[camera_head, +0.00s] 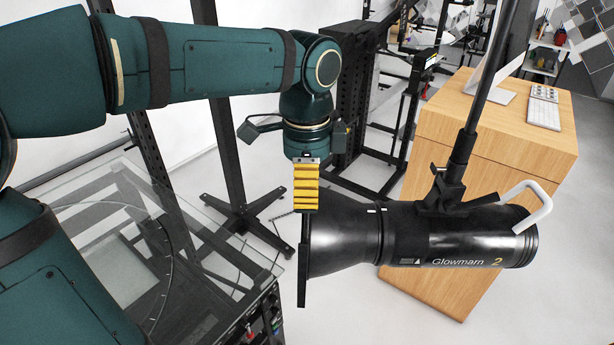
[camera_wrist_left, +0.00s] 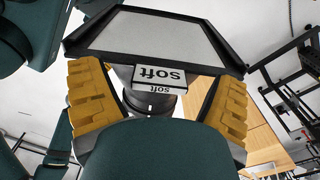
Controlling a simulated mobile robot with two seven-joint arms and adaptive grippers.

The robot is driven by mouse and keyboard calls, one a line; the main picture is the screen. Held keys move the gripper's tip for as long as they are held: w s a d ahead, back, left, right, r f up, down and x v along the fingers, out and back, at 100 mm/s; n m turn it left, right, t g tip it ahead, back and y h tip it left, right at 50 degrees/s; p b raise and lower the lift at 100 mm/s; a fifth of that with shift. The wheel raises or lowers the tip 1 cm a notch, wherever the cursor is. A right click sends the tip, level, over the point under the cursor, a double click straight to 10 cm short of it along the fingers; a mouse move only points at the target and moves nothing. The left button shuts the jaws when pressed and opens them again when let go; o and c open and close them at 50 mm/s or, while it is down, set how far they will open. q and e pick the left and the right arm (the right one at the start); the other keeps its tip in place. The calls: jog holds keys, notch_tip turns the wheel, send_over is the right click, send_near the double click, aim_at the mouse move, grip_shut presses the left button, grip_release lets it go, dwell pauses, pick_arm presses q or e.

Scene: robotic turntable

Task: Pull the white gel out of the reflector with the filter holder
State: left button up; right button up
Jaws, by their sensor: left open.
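The reflector (camera_head: 340,238) is the black flared front of a studio lamp lettered "Glowmarn 2" (camera_head: 460,240). The filter holder (camera_head: 303,265) shows edge-on as a thin dark upright plate at the reflector's mouth. In the left wrist view the white gel (camera_wrist_left: 150,40) sits inside the holder's black frame, with a tab marked "soft" (camera_wrist_left: 160,76) at its near edge. My left gripper (camera_head: 306,208) points down at the holder's top edge. Its ribbed yellow fingers are open, one on each side of the tab with gaps between.
A black pole (camera_head: 490,85) holds the lamp from above. A wooden desk (camera_head: 490,140) with a monitor and keyboard stands behind it. A glass-topped turntable (camera_head: 105,215) is at lower left. Black stands fill the back; light floor shows between.

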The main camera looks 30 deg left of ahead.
pick_arm(q)
jog(key=c, duration=1.3)
jog(key=shift+d+r+p, duration=0.1)
jog(key=shift+r+p, duration=2.5)
jog(key=shift+r, duration=0.4)
jog(key=shift+c, duration=0.2)
jog(key=shift+w+d+r, duration=0.1)
jog(key=shift+r, duration=3.5)
jog(key=shift+w+d+r, duration=0.1)
jog(key=shift+r, duration=3.45)
